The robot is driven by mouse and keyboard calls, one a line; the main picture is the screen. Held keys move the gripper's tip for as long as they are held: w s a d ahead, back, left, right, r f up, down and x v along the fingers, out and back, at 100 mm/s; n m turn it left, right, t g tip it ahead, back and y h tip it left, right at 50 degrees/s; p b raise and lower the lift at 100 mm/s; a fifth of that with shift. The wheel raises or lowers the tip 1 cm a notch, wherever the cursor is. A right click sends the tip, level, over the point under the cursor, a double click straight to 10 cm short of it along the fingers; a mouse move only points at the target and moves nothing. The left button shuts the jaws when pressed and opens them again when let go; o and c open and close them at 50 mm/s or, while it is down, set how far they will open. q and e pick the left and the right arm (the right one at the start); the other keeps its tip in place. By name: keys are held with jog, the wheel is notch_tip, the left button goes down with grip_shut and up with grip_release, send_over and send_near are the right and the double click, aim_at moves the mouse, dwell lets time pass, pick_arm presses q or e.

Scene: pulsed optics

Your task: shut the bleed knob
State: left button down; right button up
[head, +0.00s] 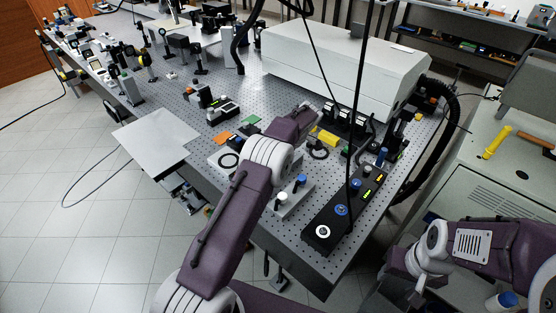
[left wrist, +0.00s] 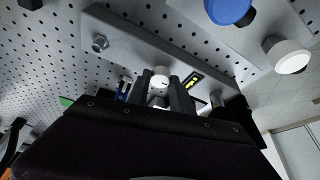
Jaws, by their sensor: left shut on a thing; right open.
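In the left wrist view my left gripper (left wrist: 160,88) is shut on a small white knob with a dark mark on its face, which I take for the bleed knob (left wrist: 160,76). The dark fingers stand on either side of it, beside a grey plate (left wrist: 130,38). No label on it can be read. In the head view my left arm reaches over the optical table, and its wrist hides the held knob and the fingertips.
A blue knob (left wrist: 229,9) and a larger white knob (left wrist: 286,56) are near the held one. In the head view a black control box (head: 347,209) stands at the table's near edge. A large white housing (head: 340,62) stands behind. A yellow-handled tool (head: 496,142) lies at right.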

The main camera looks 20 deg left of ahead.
dwell(0.3)
pick_arm(q)
jog(key=c, duration=1.1)
grip_release()
jog(key=shift+c, duration=0.2)
jog(key=shift+d, duration=0.1)
jog(key=v, duration=0.9)
